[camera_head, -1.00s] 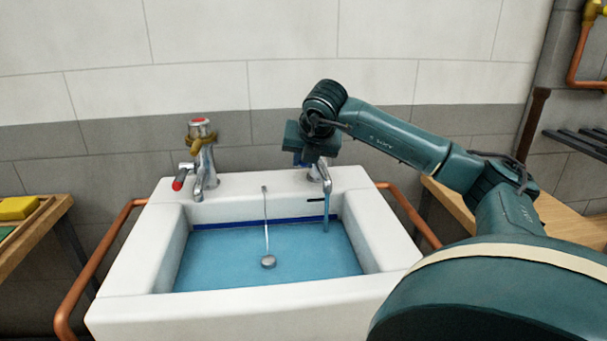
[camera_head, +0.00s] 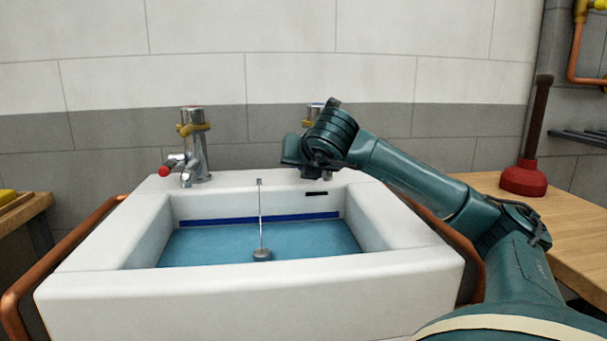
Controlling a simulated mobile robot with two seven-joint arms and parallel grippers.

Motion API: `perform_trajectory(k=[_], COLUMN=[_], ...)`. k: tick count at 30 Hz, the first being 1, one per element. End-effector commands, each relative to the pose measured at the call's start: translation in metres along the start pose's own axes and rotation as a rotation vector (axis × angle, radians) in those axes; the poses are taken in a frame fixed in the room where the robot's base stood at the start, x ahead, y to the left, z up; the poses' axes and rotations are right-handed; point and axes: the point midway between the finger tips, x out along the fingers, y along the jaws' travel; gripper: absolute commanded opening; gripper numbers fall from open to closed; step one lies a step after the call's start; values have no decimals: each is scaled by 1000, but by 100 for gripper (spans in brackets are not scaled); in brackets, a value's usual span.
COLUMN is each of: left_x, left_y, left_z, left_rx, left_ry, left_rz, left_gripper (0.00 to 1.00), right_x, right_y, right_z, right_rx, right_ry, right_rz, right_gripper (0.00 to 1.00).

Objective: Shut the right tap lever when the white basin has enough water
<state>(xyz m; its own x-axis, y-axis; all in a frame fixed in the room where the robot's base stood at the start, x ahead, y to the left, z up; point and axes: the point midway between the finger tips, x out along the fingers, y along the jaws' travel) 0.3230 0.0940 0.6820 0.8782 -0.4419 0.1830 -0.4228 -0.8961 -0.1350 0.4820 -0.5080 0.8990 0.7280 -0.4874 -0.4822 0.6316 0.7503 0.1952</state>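The white basin (camera_head: 250,290) holds blue water (camera_head: 215,245), its surface just below or at a dark blue line (camera_head: 262,218) on the back inner wall. The right tap (camera_head: 315,112) stands at the back right rim, with only its top showing; its lever and spout are hidden behind my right gripper (camera_head: 300,165). No stream of water shows below it. My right gripper is at the tap, but its fingers are dark and I cannot tell whether they are open or touching the lever. My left gripper is out of view.
A red-marked left tap (camera_head: 194,145) stands at the back left rim. A plug (camera_head: 262,254) hangs on a chain in the basin. Copper rails (camera_head: 60,255) flank the basin. A red plunger (camera_head: 524,180) stands on the wooden bench (camera_head: 560,225) at right.

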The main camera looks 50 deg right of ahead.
Motion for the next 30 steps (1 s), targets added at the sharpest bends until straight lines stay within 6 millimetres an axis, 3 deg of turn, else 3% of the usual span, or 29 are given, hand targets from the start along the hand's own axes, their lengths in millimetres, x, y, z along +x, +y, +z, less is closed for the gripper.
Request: perform_trajectory(k=[15,16,18,26,30], left_x=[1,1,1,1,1], left_y=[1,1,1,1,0], left_z=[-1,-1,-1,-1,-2], left_rx=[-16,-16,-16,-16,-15], left_ry=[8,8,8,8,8], left_rz=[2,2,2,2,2], left_gripper=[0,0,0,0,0], right_x=[0,0,0,0,-11], right_y=[0,0,0,0,0], right_z=[0,0,0,-1,0], right_rx=[-2,-2,-2,-2,-3], right_ry=[-17,-17,-16,-14,-16], right_rz=[2,2,2,2,3], right_gripper=[0,21,27,29,29])
